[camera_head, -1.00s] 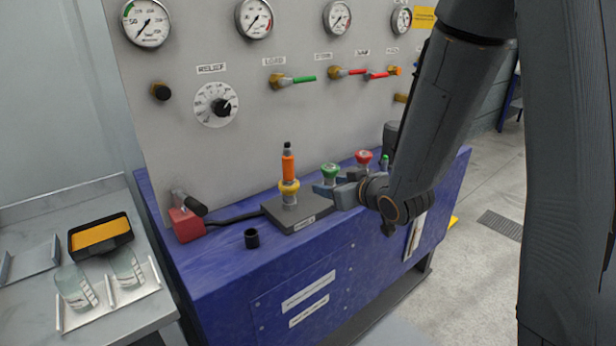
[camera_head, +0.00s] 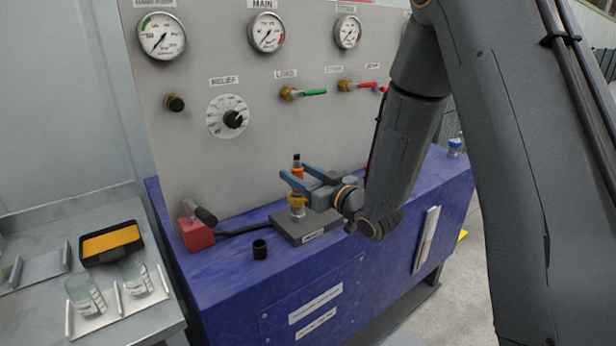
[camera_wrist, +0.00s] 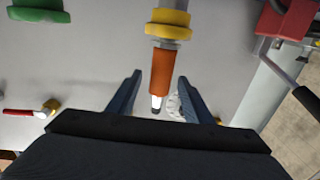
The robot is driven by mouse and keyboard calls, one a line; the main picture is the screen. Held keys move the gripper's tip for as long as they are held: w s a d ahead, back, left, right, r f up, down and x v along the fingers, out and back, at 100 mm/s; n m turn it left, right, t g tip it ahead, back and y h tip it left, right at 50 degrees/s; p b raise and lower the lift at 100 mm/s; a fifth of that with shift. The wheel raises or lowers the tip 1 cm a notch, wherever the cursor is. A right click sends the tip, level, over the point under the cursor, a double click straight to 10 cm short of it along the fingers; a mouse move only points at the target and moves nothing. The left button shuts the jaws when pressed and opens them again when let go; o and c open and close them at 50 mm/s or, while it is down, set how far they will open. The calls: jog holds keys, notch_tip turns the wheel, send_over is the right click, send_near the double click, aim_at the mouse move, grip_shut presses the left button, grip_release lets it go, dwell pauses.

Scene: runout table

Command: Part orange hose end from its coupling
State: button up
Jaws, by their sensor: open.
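The orange hose end (camera_head: 298,172) stands upright in its yellow-ringed coupling (camera_head: 297,199) on a dark grey block (camera_head: 318,232). My gripper (camera_head: 295,171) is open, with its blue fingers on either side of the orange hose end. In the wrist view, the orange hose end (camera_wrist: 162,70) lies between the two open fingers (camera_wrist: 160,77), with a visible gap on both sides. The yellow coupling ring (camera_wrist: 168,18) shows above it in that view. Part of the orange hose end is hidden by a finger in the head view.
A green coupling (camera_wrist: 38,14) stands beside the orange one in the wrist view. A red box with a lever (camera_head: 196,233) and a black cup (camera_head: 260,249) are left of the block. The gauge panel (camera_head: 225,160) rises close behind. The blue bench top (camera_head: 220,270) is clear in front.

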aim_at(297, 159)
jog(key=shift+w+a, duration=0.3)
jog(key=shift+w, duration=0.1)
grip_shut()
jog(key=shift+r, duration=0.2)
dwell(0.3)
jog(key=shift+r+p, duration=1.95)
jog(key=shift+r, duration=0.95)
